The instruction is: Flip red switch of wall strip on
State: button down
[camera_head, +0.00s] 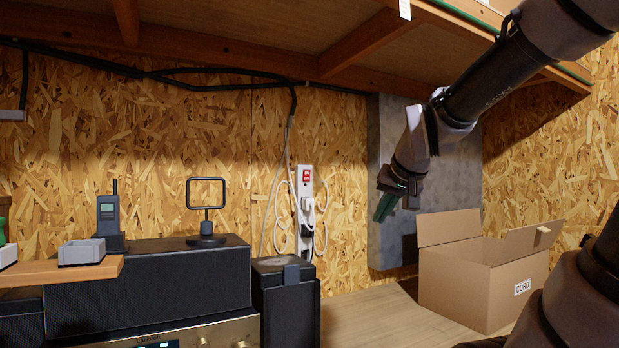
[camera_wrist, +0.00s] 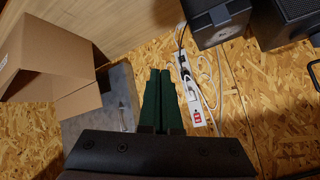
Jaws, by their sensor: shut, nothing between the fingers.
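The white wall strip (camera_head: 305,215) is mounted upright on the chipboard wall, with plugs and white cables in its lower part. Its red switch (camera_head: 306,174) is at the top end. In the wrist view the strip (camera_wrist: 190,90) appears upside down, with the red switch (camera_wrist: 197,118) to the right of my fingers. My gripper (camera_head: 384,208) has green fingers and is to the right of the strip in the head view, in front of a grey panel and apart from the strip. In the wrist view my gripper (camera_wrist: 160,72) is shut and empty. The switch's tilt is too small to tell.
An open cardboard box (camera_head: 460,285) stands on the bench at right. A grey metal panel (camera_head: 385,150) is on the wall behind my gripper. A black speaker box (camera_head: 285,300) stands below the strip. A wooden shelf (camera_head: 260,35) overhangs above. Space before the strip is clear.

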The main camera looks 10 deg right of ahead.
aim_at(306, 173)
jog(key=w+a+r+n+t+y, duration=0.1)
jog(key=w+n+t+y, duration=0.1)
jog(key=w, duration=0.8)
jog(key=w+a+r+n+t+y, duration=0.1)
jog(key=w+t, duration=0.4)
jog(key=w, duration=0.5)
jog(key=w+a+r+n+t+y, duration=0.2)
jog(key=w+n+t+y, duration=0.1)
jog(key=w, duration=0.8)
jog(key=shift+r+n+t, duration=0.15)
jog(key=shift+n+t, duration=0.35)
jog(key=shift+n, duration=0.2)
jog(key=shift+w+a, duration=0.1)
jog(key=x, duration=1.3)
jog(key=shift+w, duration=0.15)
jog(key=shift+w+a+r, duration=0.15)
jog(key=shift+w+r, duration=0.05)
jog(key=shift+w, duration=0.05)
